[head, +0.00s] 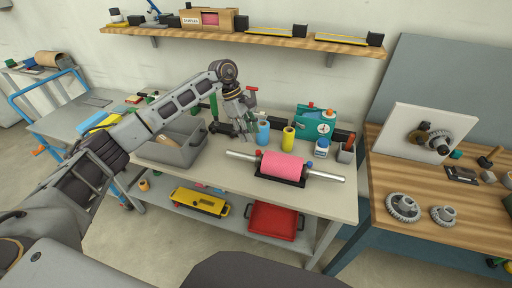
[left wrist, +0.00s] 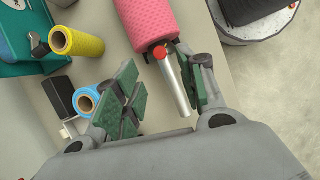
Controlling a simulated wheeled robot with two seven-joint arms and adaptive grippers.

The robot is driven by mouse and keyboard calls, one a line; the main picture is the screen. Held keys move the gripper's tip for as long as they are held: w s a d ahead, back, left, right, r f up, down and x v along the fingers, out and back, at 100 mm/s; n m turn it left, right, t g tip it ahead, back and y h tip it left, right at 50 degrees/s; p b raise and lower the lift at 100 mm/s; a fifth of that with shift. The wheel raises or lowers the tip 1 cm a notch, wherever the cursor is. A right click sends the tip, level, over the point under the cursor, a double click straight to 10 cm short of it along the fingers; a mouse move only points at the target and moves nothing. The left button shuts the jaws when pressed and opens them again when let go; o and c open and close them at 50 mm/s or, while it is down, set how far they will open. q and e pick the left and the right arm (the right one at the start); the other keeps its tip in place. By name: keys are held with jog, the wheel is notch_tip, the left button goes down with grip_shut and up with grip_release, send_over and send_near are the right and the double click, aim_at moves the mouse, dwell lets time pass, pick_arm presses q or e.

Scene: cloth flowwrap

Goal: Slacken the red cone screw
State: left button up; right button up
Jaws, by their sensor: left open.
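The red cone screw (left wrist: 160,52) shows in the left wrist view as a small red knob at the near end of the pink roll (left wrist: 147,18). That roll lies on a silver shaft (left wrist: 175,92) and also shows in the head view (head: 281,166), on a dark holder on the workbench. My left gripper (head: 245,132) is above the bench, just beyond the shaft's left end. In the left wrist view its green-padded fingers (left wrist: 163,78) are apart and empty. The screw appears between and ahead of them, with no visible contact. My right gripper is out of view.
A blue roll (head: 263,133) and a yellow roll (head: 288,139) stand close behind the shaft. A grey bin (head: 166,151) is at left. The bench front is clear.

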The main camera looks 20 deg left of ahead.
aim_at(258, 151)
pick_arm(q)
jog(key=shift+p+x, duration=0.3)
jog(key=shift+x, duration=3.45)
grip_shut()
